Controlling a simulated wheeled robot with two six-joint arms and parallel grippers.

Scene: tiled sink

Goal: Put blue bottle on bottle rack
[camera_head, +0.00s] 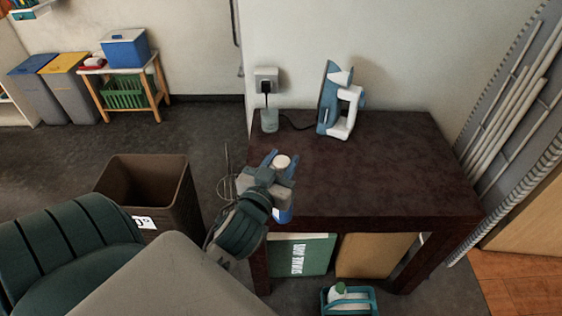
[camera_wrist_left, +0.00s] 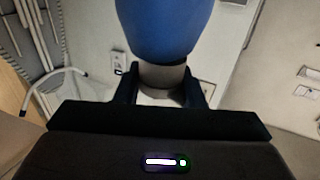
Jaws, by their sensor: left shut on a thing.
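My left gripper (camera_head: 281,164) is shut on the blue bottle (camera_head: 284,214) by its neck. The bottle's white cap (camera_head: 282,161) shows between the fingers, and the blue body hangs below, mostly hidden by the gripper. In the left wrist view, the blue body (camera_wrist_left: 165,25) fills the top middle, with the pale neck between the two dark fingers (camera_wrist_left: 160,88). A thin wire stand (camera_head: 227,178), which may be the bottle rack, is left of the gripper by the table's left side. My right gripper is not in view.
A dark table (camera_head: 390,170) carries an iron (camera_head: 340,103) and a small translucent cup (camera_head: 269,121) at its back. Its middle and right are clear. A brown bin (camera_head: 150,190) stands left of the wire stand. A teal caddy (camera_head: 349,302) is on the floor in front.

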